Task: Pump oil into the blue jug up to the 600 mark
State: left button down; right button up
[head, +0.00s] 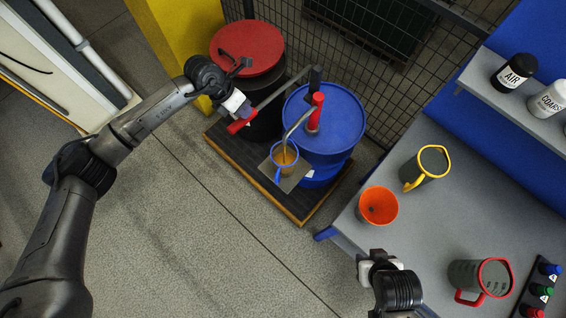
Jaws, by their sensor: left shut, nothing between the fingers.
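The blue jug (277,172) stands under the pump spout (297,122), on a small grey plate in front of the blue drum (340,118). Amber oil shows inside the jug; its level against the marks cannot be read from here. The red pump body (315,112) rises from the drum lid. Its long lever (285,88) slants down to the left and ends in a red grip (241,123). My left gripper (241,110) is shut and empty, right by the red grip; contact cannot be told. My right gripper (377,254) is by the workbench's front edge, its fingers unclear.
A black drum with a red lid (247,47) stands beside the blue drum on a dark pallet (232,152). The workbench (400,222) holds an orange funnel (378,206), a yellow-handled jug (427,167) and a red-handled jug (480,278). Wire fencing (370,60) stands behind.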

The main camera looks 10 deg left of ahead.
aim_at(247, 122)
pick_arm(q)
notch_tip(247, 122, down, 6)
jog(key=b, duration=0.4)
jog(key=shift+f, duration=0.15)
jog(key=shift+r+p, duration=0.35)
jog(key=shift+r, duration=0.05)
notch_tip(247, 122, up, 13)
jog(key=p, duration=0.7)
jog(key=shift+f+p, duration=0.15)
jog(key=shift+p, duration=0.2)
